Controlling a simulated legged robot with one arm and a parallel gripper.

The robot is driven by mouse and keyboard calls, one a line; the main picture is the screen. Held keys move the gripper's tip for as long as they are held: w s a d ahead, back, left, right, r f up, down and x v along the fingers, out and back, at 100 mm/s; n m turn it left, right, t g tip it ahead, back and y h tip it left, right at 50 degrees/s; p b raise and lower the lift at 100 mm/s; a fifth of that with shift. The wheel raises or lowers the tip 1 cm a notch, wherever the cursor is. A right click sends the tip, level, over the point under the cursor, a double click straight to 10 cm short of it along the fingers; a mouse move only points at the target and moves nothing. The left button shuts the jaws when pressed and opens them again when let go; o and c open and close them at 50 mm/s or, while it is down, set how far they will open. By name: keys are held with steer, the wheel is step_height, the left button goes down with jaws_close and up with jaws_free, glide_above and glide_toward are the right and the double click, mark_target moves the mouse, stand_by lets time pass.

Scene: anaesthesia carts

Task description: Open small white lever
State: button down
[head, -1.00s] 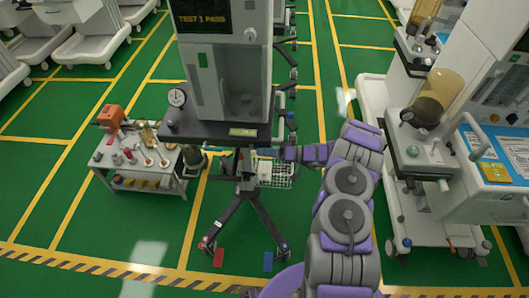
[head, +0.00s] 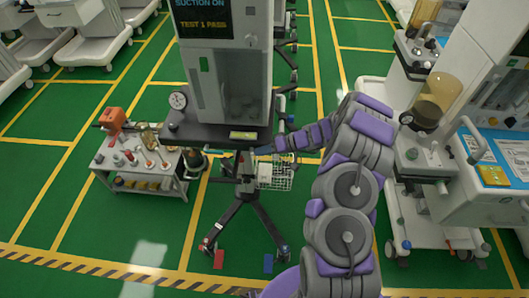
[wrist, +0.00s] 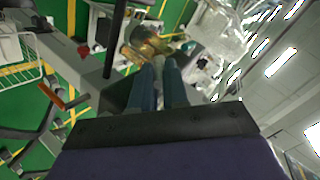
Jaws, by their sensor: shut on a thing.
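My gripper (head: 262,149) is at the front edge of the dark shelf (head: 200,133) of the tall grey cart (head: 225,85), low on its right side. The wrist view shows my two blue fingers (wrist: 159,70) close together, with a small pale part between their tips. I take this to be the small white lever; my fingers hide most of it, so its angle cannot be told. The cart's screen (head: 209,22) reads "SUCTION ON" and "TEST 1 PASS".
A wire basket (head: 275,174) hangs just below and right of my gripper. A round gauge (head: 178,100) stands at the shelf's left. A low tool cart (head: 137,160) is to the left. Another white cart (head: 490,190) stands close to the right of my arm.

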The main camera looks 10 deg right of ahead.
mark_target(251, 153)
steer(key=r+h+p, duration=0.1)
steer(key=a+g+h+p, duration=0.1)
steer(key=h, duration=0.1)
steer(key=shift+w+r+h, duration=0.2)
steer(key=shift+r+h, duration=0.1)
steer(key=shift+r, duration=0.1)
steer(key=h+p, duration=0.1)
steer(key=p, duration=0.1)
steer(key=a+g+h+p, duration=0.1)
steer(key=p, duration=0.1)
steer(key=shift+w+r, duration=0.1)
steer(key=shift+r, duration=0.3)
steer(key=h+p, duration=0.1)
steer(key=p, duration=0.1)
steer(key=a+h+p, duration=0.1)
steer(key=h+p, duration=0.1)
steer(key=p, duration=0.1)
steer(key=shift+w+g, duration=0.15)
steer(key=shift+g, duration=0.25)
steer(key=shift+a+h+p, duration=0.2)
steer(key=shift+h+p, duration=0.2)
steer(key=shift+p, duration=0.15)
steer(key=shift+w+a+f+p, duration=0.1)
steer(key=shift+p, duration=0.3)
steer(key=c, duration=1.4)
jaws_free()
